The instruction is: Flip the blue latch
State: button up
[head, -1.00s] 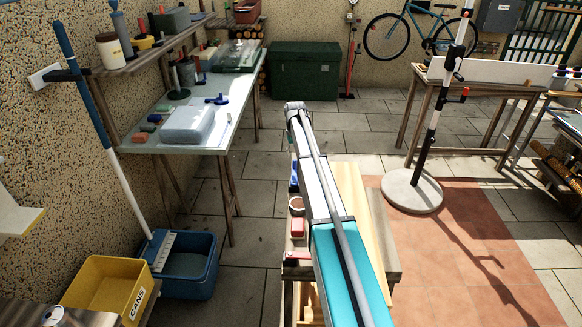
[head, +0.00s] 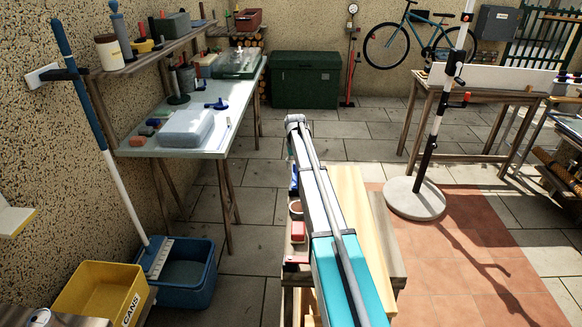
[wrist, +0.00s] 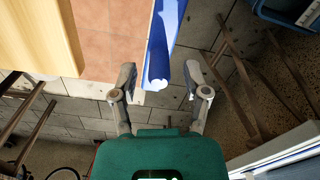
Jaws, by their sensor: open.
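A long blue piece (wrist: 160,45), which looks like the latch, comes down from the top of the wrist view. Its near end lies in the gap between my fingers. My gripper (wrist: 160,76) is open, one finger on each side of this piece, with visible gaps and no clear contact. In the head view a small blue part (head: 294,176) shows at the left edge of my arm, beside the wooden bench. I cannot tell for sure that it is the same piece. My arm hides the fingers and much of the bench there.
The wooden bench (head: 349,199) stands under and right of my arm, with a small pot (head: 296,209) and red block (head: 298,231) at its left side. A striped post (head: 428,150) stands right. A work table (head: 150,150) stands left. Paving between is clear.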

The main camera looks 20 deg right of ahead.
grip_shut()
